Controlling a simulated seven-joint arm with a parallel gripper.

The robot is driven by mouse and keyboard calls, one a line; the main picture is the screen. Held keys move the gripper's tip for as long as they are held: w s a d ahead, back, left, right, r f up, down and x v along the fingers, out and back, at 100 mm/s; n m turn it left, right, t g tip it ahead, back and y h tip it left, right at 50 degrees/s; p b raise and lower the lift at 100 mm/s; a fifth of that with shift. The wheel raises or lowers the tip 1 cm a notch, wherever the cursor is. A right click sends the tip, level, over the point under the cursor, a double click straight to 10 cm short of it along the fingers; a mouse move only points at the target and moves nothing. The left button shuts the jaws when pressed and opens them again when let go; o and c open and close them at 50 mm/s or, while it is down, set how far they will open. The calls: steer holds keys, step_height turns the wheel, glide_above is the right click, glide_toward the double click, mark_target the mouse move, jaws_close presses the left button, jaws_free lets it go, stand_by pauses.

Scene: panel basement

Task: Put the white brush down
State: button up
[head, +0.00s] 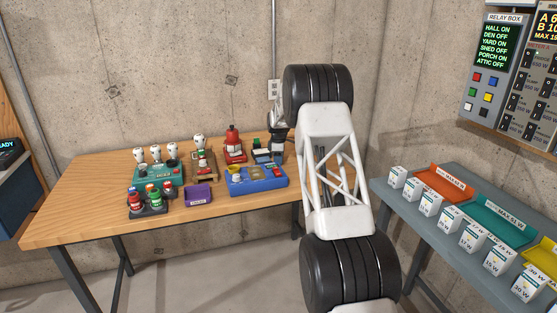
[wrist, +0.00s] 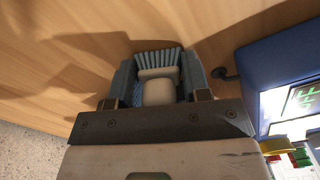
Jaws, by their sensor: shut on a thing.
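The white brush (wrist: 158,90) shows in the wrist view, with a pale block-like body and a row of light blue bristles at its far end. My gripper (wrist: 158,76) is shut on it, one finger on each side. The wooden table (wrist: 60,60) lies beyond the bristles, with dark shadows on it; I cannot tell whether the brush touches the wood. In the head view my gripper is at the back right of the wooden table (head: 90,200), partly hidden by my arm. I cannot make out the brush there.
A blue case (head: 262,182) sits near the gripper; a blue edge (wrist: 255,65) shows right in the wrist view. The table's left end is bare. A grey table (head: 420,225) stands right.

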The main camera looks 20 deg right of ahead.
steer(key=shift+f, duration=0.15)
steer(key=o, duration=1.2)
step_height(320, 180, up, 12)
steer(key=shift+r, duration=0.15)
stand_by(0.7)
